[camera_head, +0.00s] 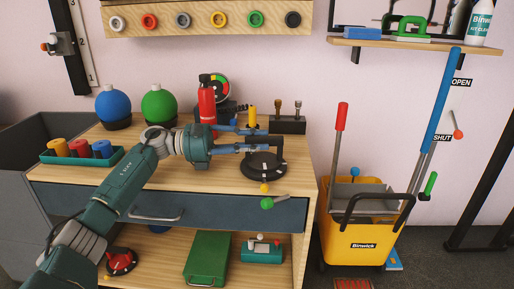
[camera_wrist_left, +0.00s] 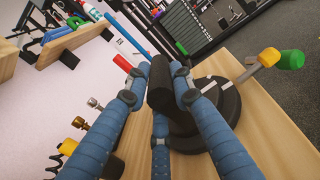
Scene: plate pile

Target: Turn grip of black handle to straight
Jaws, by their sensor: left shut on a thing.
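The black handle (camera_head: 273,140) stands up from a round black base (camera_head: 262,170) on the right part of the wooden bench top. Its dark cylindrical grip shows in the left wrist view (camera_wrist_left: 160,88), tilted in the picture. My left gripper (camera_head: 270,143) comes in from the left, with blue fingers on both sides of the grip, shut on it. The fingers hide part of the handle and base. My right gripper is not in view.
A yellow bucket (camera_head: 352,238) is on the floor to the right.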

